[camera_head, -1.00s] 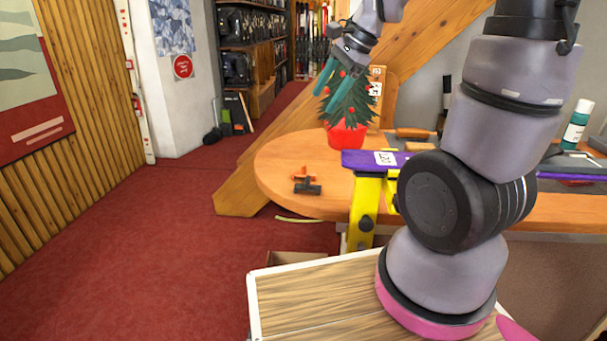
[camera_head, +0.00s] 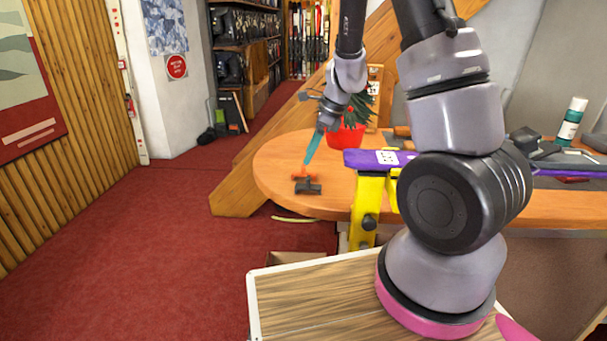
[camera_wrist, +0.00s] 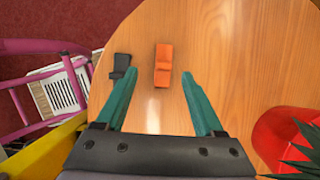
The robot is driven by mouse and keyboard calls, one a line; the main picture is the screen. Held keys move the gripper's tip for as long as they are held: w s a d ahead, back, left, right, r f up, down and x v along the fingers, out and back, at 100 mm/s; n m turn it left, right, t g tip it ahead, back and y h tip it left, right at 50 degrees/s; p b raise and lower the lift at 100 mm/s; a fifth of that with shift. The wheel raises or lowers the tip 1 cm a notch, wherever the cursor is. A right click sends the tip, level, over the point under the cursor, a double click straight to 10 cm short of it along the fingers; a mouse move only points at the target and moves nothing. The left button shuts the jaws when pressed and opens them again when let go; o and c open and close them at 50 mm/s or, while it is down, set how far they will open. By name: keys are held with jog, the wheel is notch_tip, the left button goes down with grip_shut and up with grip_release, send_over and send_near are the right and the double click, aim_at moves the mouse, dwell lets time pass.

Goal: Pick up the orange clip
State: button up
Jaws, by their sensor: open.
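The orange clip (camera_wrist: 163,66) lies on the round end of the wooden bench. In the wrist view it sits just beyond and between the two teal fingers of my gripper (camera_wrist: 157,92). The fingers are apart, with nothing between them. In the head view the orange clip (camera_head: 305,176) is small, and my gripper (camera_head: 308,160) points down at it from above, its fingertips close to it. Whether the fingertips touch the clip cannot be told.
A dark grey clip (camera_wrist: 122,68) lies just left of the orange one, close to a finger. A red pot (camera_head: 345,136) with a small tree stands behind. A purple ski (camera_head: 372,160) on a yellow vise (camera_head: 366,205) is to the right. Bare bench lies left of the clips.

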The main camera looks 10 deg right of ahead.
aim_at(304, 166)
jog(key=shift+w+d+x, duration=0.1)
jog(key=shift+w+x, duration=0.05)
jog(key=shift+x, duration=1.4)
jog(key=shift+w+d+x, duration=0.1)
jog(key=shift+w+x, duration=0.1)
jog(key=shift+x, duration=1.35)
grip_shut()
